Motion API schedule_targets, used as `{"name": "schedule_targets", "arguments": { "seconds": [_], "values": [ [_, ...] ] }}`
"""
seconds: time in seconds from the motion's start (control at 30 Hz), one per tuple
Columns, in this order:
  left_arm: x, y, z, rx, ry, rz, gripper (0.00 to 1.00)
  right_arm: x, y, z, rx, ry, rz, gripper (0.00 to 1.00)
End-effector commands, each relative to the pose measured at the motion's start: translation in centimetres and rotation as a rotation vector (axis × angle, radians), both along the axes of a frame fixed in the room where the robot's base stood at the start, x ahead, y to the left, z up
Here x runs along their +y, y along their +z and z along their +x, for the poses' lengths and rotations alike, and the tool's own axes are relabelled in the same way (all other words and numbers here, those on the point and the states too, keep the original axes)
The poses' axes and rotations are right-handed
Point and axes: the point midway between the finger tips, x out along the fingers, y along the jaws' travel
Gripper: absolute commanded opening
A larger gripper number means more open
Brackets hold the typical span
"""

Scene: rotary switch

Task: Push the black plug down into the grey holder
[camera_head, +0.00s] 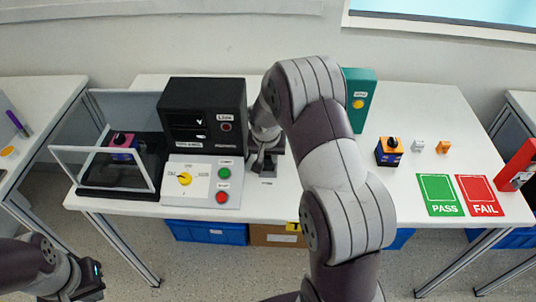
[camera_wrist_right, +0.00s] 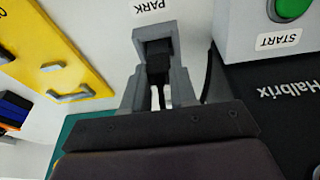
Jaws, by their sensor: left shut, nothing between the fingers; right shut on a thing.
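The grey holder (camera_wrist_right: 153,34) stands on the table by the PARK label in the right wrist view. In the head view its place is beside the black tester, under my right wrist. The black plug (camera_wrist_right: 157,70) sits at the holder's opening, between the fingers of my right gripper (camera_wrist_right: 157,85). That gripper is shut on it, and it also shows in the head view (camera_head: 264,160). I cannot tell how deep the plug is. My left gripper (camera_head: 92,282) is shut and empty at the lower left, away from the table.
A black tester (camera_head: 204,98) and a white control panel (camera_head: 200,187) with a yellow knob stand left of the holder. An open clear-walled fixture (camera_head: 103,170) is further left. A teal box (camera_head: 360,95) stands behind my right arm. PASS (camera_head: 440,195) and FAIL (camera_head: 481,196) mats lie right.

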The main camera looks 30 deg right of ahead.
Motion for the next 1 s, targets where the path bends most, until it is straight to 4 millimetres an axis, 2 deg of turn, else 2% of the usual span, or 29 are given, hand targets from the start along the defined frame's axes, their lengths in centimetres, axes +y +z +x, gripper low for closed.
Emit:
{"name": "schedule_targets", "arguments": {
  "seconds": [0.47,0.5,0.57,0.87,1.0],
  "values": [
    [0.0,-1.1,0.0,0.000,0.000,0.000,0.00,0.0,-1.3,0.0,0.000,0.000,0.000,0.00],
    [0.0,-1.0,0.0,0.000,0.000,0.000,0.00,0.0,-1.2,0.0,0.000,0.000,0.000,0.36],
    [0.0,-1.0,0.0,0.000,0.000,0.000,0.00,0.0,-1.2,0.0,0.000,0.000,0.000,0.56],
    [0.0,-1.0,0.0,0.000,0.000,0.000,0.00,0.0,-1.0,0.0,0.000,0.000,0.000,0.56],
    [0.0,-0.9,0.0,0.000,0.000,0.000,0.00,0.3,1.1,-0.4,-0.005,-0.001,0.000,0.56]
  ]
}}
